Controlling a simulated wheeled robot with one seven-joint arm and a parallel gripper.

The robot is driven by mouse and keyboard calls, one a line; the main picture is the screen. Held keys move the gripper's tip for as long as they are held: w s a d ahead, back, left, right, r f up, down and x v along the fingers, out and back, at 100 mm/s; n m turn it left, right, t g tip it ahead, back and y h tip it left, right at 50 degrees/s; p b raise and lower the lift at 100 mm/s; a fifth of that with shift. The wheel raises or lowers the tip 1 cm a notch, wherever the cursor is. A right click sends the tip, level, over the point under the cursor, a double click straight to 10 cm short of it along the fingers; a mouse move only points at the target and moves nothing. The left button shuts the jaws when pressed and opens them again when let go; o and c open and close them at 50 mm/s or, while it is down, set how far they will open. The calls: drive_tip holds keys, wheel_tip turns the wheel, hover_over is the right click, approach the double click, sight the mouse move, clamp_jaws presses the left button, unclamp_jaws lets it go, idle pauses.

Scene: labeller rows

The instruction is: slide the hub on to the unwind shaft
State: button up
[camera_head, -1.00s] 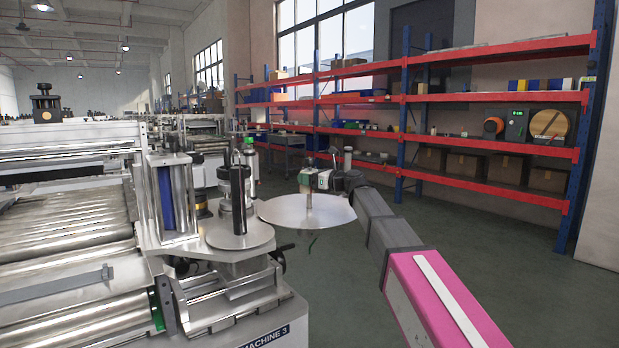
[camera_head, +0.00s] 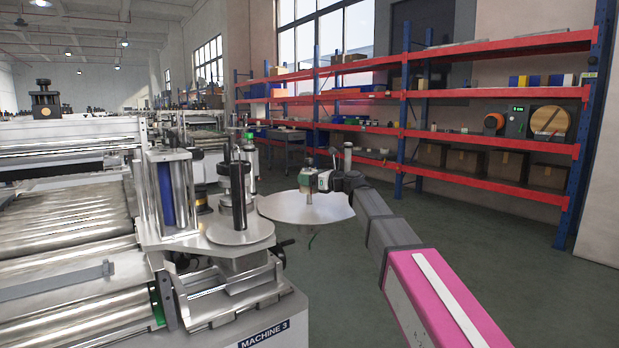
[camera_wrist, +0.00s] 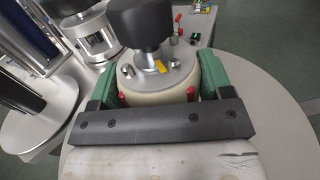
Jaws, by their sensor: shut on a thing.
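My gripper (camera_head: 317,180) is at the middle of the head view, above a wide metal disc (camera_head: 285,208). In the wrist view its green fingers (camera_wrist: 157,88) are shut on the sides of a round cream hub (camera_wrist: 150,98), which has a metal top and a black knob. A short upright post (camera_head: 309,198), apparently the unwind shaft, shows between the gripper and the disc. The disc also shows in the wrist view (camera_wrist: 262,110), below the hub. The hub's underside is hidden, and I cannot tell whether it is around the shaft.
A smaller round platter (camera_head: 238,235) with a dark upright roller (camera_head: 239,205) stands left of the disc. A blue roller (camera_head: 166,194) and the machine's long rollers (camera_head: 70,235) lie farther left. Red shelves (camera_head: 450,135) stand behind. The floor to the right is open.

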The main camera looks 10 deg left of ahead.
sight(310, 189)
drive_tip(key=shift+f, duration=2.15)
idle(0.4)
drive_tip(key=o, duration=1.2)
drive_tip(key=shift+c, duration=0.2)
drive_tip(key=shift+d, duration=0.1)
